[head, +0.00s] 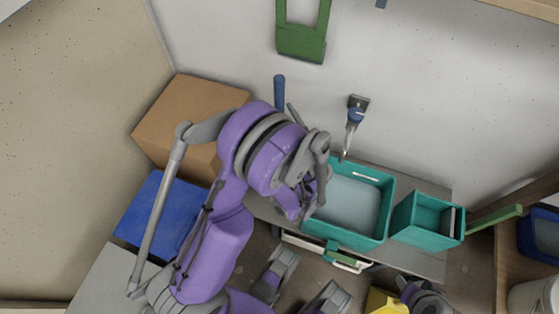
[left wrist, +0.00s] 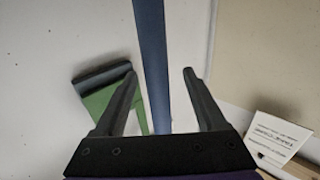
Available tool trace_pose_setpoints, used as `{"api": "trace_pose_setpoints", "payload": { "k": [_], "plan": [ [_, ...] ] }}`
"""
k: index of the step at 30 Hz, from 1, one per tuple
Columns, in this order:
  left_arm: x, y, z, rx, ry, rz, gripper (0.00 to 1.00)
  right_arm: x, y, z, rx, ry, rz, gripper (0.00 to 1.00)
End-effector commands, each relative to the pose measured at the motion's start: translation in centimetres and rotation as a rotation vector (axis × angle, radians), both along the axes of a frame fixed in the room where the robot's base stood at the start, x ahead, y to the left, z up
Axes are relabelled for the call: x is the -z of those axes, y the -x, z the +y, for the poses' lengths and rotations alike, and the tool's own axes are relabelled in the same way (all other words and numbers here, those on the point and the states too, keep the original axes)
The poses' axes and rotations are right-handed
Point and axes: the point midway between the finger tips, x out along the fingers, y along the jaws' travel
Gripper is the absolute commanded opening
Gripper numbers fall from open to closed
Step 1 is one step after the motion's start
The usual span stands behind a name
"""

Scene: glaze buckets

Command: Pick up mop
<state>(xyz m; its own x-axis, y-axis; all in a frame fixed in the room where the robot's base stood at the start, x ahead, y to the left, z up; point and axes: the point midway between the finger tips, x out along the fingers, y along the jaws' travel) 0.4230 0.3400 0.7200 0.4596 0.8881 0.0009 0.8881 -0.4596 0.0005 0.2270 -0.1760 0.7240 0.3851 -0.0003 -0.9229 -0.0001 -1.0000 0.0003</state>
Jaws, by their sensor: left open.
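The mop shows only as a blue handle. In the head view its upper end (head: 279,91) stands against the white wall, and the rest is hidden behind my left arm. In the left wrist view the blue pole (left wrist: 152,65) runs from the top edge down between the fingers of my left gripper (left wrist: 159,72). The gripper is open, with a gap visible on both sides of the pole. I cannot tell how far the pole lies beyond the fingertips. The mop's head is not visible.
Teal bins (head: 388,212) (head: 443,241) stand on a grey bench. A cardboard box (head: 188,103) and a blue box (head: 152,213) lie left of my arm.

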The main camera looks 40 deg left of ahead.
Motion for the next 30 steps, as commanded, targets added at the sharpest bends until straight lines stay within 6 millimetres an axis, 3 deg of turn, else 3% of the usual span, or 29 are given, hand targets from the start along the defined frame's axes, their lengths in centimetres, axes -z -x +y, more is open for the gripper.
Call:
{"api": "trace_pose_setpoints", "payload": {
  "k": [12, 21, 30],
  "plan": [
    [-0.4, -2.6, 4.3, -0.002, 0.001, 0.0, 0.73, 0.3, 0.0, 0.0, 0.0, 0.0, 0.001, 0.5],
    [-0.4, -2.8, 4.6, 0.001, 0.002, 0.001, 0.73, 0.3, 0.0, 0.0, 0.0, 0.0, 0.001, 0.5],
    [-0.4, -2.8, 4.6, 0.001, 0.001, 0.002, 0.19, 0.3, 0.0, 0.0, 0.0, 0.0, 0.001, 0.5]
  ]
}}
